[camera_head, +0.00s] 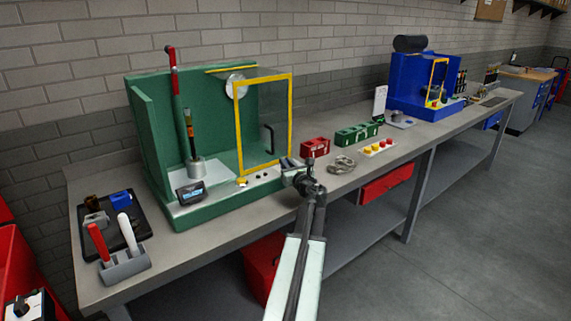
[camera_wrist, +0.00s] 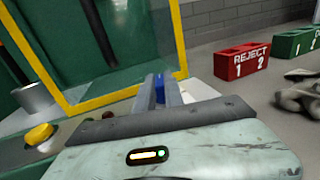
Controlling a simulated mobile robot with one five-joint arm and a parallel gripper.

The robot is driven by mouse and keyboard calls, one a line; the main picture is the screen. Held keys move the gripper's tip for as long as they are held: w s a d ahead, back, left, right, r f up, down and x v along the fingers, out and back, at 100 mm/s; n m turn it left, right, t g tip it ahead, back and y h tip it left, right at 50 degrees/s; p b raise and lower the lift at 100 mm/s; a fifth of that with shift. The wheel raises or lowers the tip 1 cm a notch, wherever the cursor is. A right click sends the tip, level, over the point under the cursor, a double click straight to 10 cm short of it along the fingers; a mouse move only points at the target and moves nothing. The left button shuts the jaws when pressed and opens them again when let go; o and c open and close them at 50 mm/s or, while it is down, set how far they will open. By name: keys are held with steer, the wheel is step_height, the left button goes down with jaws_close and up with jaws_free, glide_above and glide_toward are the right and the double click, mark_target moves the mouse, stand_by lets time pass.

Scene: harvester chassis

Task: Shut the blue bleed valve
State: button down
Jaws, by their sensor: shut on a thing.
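A small blue piece (camera_wrist: 159,86), which looks like the handle of the bleed valve, shows between my fingers in the wrist view. My gripper (camera_wrist: 158,92) is shut on it; the two grey fingers lie on either side of it. In the head view my gripper (camera_head: 287,164) is at the right front corner of the green press station (camera_head: 170,215), beside its yellow-framed clear door (camera_head: 238,140). I cannot pick out the blue valve there, and its body is hidden by my fingers and wrist. Its handle angle is not clear.
A yellow button (camera_wrist: 40,134) is on the station's front edge. A red REJECT box (camera_head: 315,147), a green box (camera_head: 356,134) and a grey coiled item (camera_head: 342,164) stand to the right. A black tray (camera_head: 148,232) with tools is at the left. Bare bench lies in front.

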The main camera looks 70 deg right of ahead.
steer(key=shift+s+d+n+t+y, duration=0.1)
steer(key=shift+n+t+y, duration=0.55)
steer(key=shift+t+y, duration=0.1)
steer(key=shift+s+d+n+t+y, duration=0.1)
steer(key=shift+n+t+y, duration=0.55)
steer(key=shift+y, duration=0.1)
steer(key=shift+n+y, duration=0.3)
steer(key=shift+y, duration=0.1)
steer(key=c, duration=1.4)
jaws_free()
steer(key=shift+c, duration=0.2)
steer(key=v, duration=0.8)
steer(key=shift+d+f, duration=0.1)
steer(key=shift+f, duration=0.05)
